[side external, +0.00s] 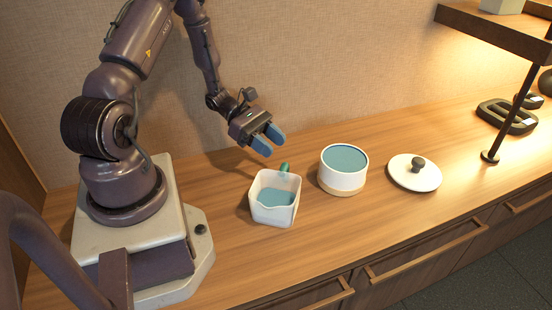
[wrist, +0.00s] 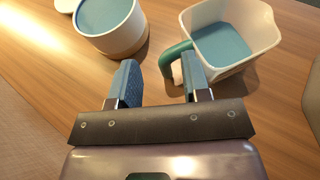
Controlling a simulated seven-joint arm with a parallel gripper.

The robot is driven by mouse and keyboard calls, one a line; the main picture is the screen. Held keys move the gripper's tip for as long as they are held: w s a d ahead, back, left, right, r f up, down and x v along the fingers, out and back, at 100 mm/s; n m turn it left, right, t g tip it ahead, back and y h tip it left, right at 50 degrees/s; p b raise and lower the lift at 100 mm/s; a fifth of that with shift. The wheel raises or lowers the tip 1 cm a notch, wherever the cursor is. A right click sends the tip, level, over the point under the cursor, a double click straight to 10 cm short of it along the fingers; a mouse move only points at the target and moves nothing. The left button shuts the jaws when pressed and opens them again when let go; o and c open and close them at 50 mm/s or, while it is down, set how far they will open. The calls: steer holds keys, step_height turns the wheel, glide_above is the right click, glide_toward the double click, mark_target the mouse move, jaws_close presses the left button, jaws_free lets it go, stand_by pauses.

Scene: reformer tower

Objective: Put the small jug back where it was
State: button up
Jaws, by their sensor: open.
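The small jug (side external: 274,208) is white with a green handle and holds blue contents. It stands upright on the wooden counter, in front of my gripper (side external: 266,140) in the side view. In the wrist view the jug (wrist: 238,52) is at the upper right. Its green handle (wrist: 173,57) points toward my gripper (wrist: 164,80), close to the right finger; I cannot tell whether they touch. My gripper is open, with its blue-padded fingers apart and nothing between them.
A round white canister (side external: 344,179) with blue contents stands right of the jug. Its white lid (side external: 414,173) with a dark knob lies farther right. A shelf (side external: 500,30) on a dark post (side external: 515,110) and dark trays (side external: 507,116) are at the far right. The front counter is clear.

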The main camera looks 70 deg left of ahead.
steer(key=s+d+r+m+y, duration=0.3)
steer(key=d+r+m, duration=0.1)
steer(key=r+m, duration=0.4)
steer(key=s+d+r+m+g+y, duration=0.1)
steer(key=s+d+r+m+y, duration=0.3)
steer(key=r+m, duration=0.4)
steer(key=s+d+r+m+g+y, duration=0.1)
steer(key=s+d+r+m+y, duration=0.2)
steer(key=r+m, duration=0.5)
step_height(320, 180, up, 2)
steer(key=d+y, duration=0.1)
steer(key=d, duration=0.1)
steer(key=shift+s+d+r+m, duration=0.2)
steer(key=shift+d+m, duration=0.1)
steer(key=shift+m, duration=0.1)
